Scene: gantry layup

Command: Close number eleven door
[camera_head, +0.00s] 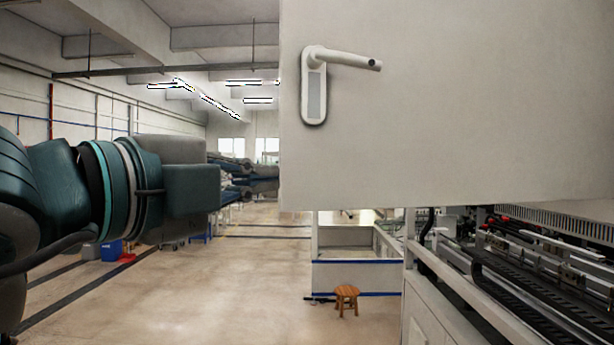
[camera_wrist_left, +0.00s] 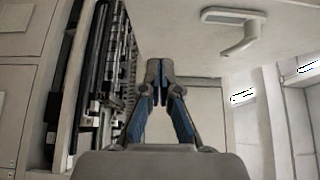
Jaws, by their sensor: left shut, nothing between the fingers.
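A large pale door panel (camera_head: 470,110) stands open across the upper right of the head view. It has a lever handle (camera_head: 340,58) near its left edge; no number is readable on it. In the left wrist view the door panel (camera_wrist_left: 180,25) is at the top, with its handle (camera_wrist_left: 237,35) at upper right. My left gripper (camera_head: 268,178) reaches in from the left, left of the door's edge and below handle height. In the left wrist view its blue-sided fingers (camera_wrist_left: 160,72) are shut and empty, with tips together. My right gripper is not in view.
Open machinery with rails and black cable tracks (camera_head: 540,265) lies below the door at right. A wooden stool (camera_head: 346,297) stands on the floor by a low white cabinet (camera_head: 355,277). The floor (camera_head: 220,290) at centre left is clear.

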